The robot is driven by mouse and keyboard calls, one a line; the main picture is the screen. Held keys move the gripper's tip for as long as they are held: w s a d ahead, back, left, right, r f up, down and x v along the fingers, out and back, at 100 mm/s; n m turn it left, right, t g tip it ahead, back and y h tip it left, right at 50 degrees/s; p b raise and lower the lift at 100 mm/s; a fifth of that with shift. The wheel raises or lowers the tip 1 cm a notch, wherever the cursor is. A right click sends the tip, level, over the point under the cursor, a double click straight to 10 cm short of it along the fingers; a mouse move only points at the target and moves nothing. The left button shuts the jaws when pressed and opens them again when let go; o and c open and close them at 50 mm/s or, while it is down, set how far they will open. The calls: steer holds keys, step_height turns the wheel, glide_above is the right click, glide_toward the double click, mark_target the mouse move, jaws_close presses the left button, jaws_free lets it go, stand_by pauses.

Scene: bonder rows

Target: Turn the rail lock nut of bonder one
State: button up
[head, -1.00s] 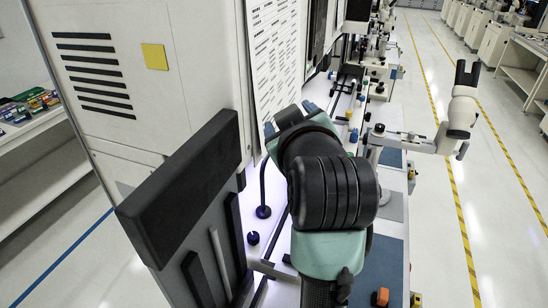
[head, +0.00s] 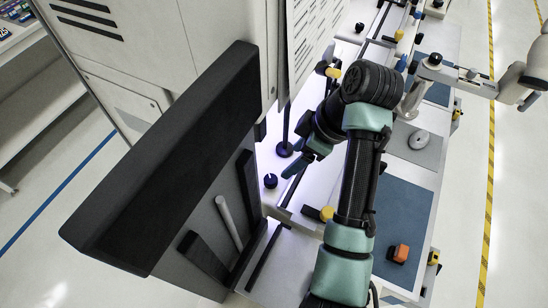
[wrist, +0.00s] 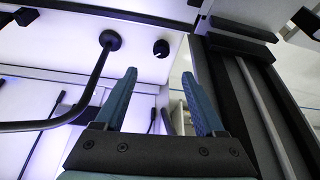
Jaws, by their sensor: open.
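My gripper (head: 298,166) is open and empty over the white bench of the near bonder; it also shows in the wrist view (wrist: 160,76). In the wrist view its two teal fingers stand apart, with a small black knob (wrist: 160,48) beyond the tips. The same black knob (head: 270,181) sits on the bench left of the gripper in the head view. A yellow-and-black knob (head: 327,213) lies nearer me, beside my forearm. I cannot tell which of these, if either, is the rail lock nut. No contact shows.
A black round base with a bent rod (wrist: 110,40) stands close to the knob. A large black-edged panel (head: 165,160) blocks the left. An orange block (head: 398,253) lies on a blue mat (head: 405,215) at right. A white arm-like device (head: 450,72) stands behind.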

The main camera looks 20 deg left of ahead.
mark_target(271, 180)
steer(key=x, duration=1.2)
steer(key=shift+s+a+f, duration=0.15)
steer(key=shift+a+f, duration=0.05)
steer(key=shift+f, duration=0.15)
jaws_close()
